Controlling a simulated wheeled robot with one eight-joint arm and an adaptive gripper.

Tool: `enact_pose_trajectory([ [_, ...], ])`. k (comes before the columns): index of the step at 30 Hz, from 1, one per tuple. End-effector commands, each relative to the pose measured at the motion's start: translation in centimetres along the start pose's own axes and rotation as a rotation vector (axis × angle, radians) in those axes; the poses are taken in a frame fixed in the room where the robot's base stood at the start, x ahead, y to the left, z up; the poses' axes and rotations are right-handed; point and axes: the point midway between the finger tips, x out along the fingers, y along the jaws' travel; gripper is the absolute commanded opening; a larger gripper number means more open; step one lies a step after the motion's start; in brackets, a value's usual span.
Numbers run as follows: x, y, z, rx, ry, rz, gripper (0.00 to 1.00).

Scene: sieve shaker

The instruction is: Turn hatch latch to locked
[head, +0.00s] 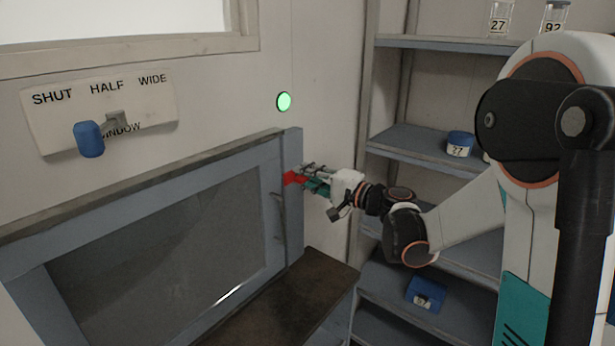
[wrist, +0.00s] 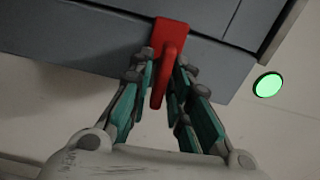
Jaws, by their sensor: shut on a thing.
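The red hatch latch (head: 293,178) is on the right edge of the grey-blue hatch frame (head: 285,205) in the head view. In the wrist view the red latch (wrist: 168,62) shows as a mount on the frame with a handle pointing toward my gripper. My gripper (head: 309,181) reaches it from the right. In the wrist view my gripper (wrist: 165,85) has its teal-padded fingers on both sides of the handle, shut on it. The hatch's dark glass pane (head: 160,250) is closed into the frame as far as I can see. No lock marking is readable.
A green round light (head: 284,101) glows on the wall above the hatch. A window plate (head: 100,108) with a blue-knobbed lever (head: 89,139) is at upper left. Shelves (head: 415,140) with labelled containers stand behind my arm. A brown ledge (head: 290,300) lies below the latch.

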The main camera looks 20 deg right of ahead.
Motion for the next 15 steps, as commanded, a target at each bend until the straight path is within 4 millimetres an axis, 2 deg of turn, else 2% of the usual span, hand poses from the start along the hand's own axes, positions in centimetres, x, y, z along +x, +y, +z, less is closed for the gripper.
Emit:
enact_pose_trajectory([
  [15,-0.04,0.12,-0.01,0.065,0.001,0.001,0.0],
])
